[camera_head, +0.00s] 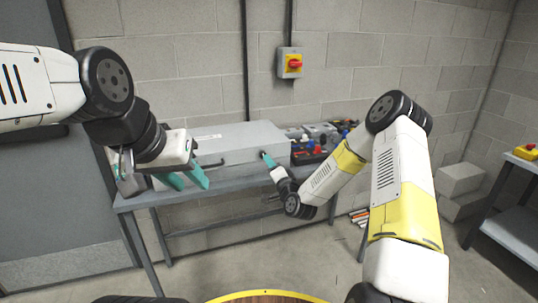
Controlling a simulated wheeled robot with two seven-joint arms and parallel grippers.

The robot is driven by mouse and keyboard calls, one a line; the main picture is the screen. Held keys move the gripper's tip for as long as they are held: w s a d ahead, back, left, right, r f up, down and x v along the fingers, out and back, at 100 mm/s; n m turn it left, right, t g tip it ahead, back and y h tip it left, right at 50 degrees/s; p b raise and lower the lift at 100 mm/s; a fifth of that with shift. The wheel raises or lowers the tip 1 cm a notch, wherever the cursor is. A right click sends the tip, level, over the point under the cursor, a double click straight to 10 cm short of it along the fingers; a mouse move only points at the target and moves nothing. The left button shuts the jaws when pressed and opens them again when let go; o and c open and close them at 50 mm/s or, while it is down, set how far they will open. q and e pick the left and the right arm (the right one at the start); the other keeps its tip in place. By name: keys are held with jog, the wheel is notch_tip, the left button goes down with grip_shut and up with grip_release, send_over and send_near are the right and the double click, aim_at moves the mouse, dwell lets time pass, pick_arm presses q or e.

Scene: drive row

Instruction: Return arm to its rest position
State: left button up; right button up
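My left arm comes in from the upper left, and its gripper (189,184) hangs in front of the left part of the bench. Its two teal fingers are apart with nothing visible between them. My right arm, white and yellow, reaches from the lower right toward the bench. Its gripper (267,159) is at the right front of a long grey metal box (235,140). Only one teal finger shows clearly there, so whether it is open or touching the box cannot be told.
The box stands on a grey metal bench (224,187) against a block wall. A tray of mixed parts (310,151) is to its right. Another bench (513,222) is at far right, near pale blocks (461,180).

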jog(key=s+d+r+n+g+h, duration=0.1)
jog(key=s+d+r+n+g, duration=0.25)
jog(key=s+r, duration=0.4)
jog(key=s+d+r+n+g+h, duration=0.25)
jog(key=s+r+n, duration=0.3)
jog(key=r, duration=0.35)
jog(key=s+d+r+g, duration=0.1)
jog(key=s, duration=0.8)
jog(key=s+d+r+g, duration=0.2)
jog(key=s, duration=0.7)
jog(key=s+d+r+g, duration=0.1)
jog(key=s+d+r, duration=0.1)
jog(key=s, duration=0.7)
jog(key=shift+d+n+g, duration=0.25)
jog(key=shift+n+g, duration=0.15)
jog(key=shift+s, duration=0.1)
